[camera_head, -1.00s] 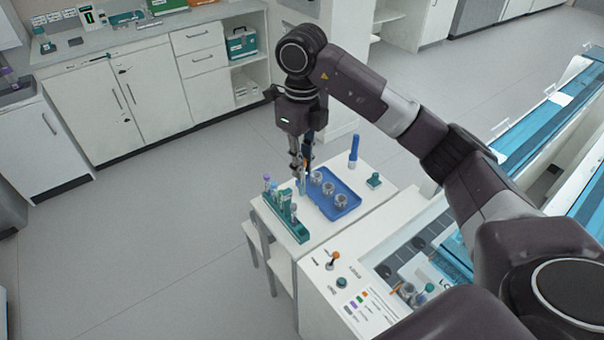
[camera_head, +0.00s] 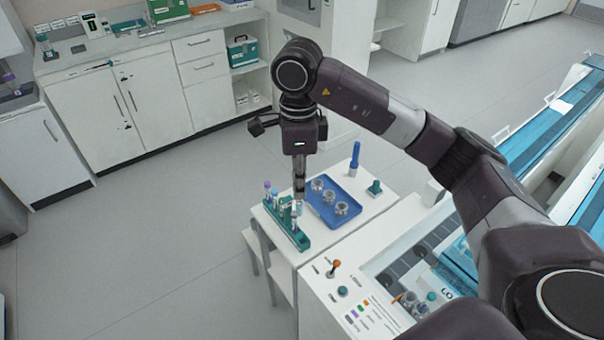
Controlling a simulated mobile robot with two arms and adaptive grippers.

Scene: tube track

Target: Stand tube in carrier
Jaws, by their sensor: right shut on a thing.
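My right gripper (camera_head: 299,192) points straight down at the white side table, over the gap between the green tube rack and the blue tray. It is shut on a tube (camera_head: 298,207), which is small and mostly hidden by the fingers. The green rack (camera_head: 292,236) stands at the table's left and holds several tubes with coloured caps. Three round grey carriers (camera_head: 328,196) stand in a diagonal row on the blue tray (camera_head: 352,204), just right of the gripper; no tube shows in them. My left gripper is not in view.
A tall blue tube-like item (camera_head: 354,158) stands behind the tray, and a small green block (camera_head: 374,187) is at its right. A white machine panel with an orange-knobbed lever (camera_head: 335,265) is in front. Low cabinets (camera_head: 160,95) line the back left; the floor between is clear.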

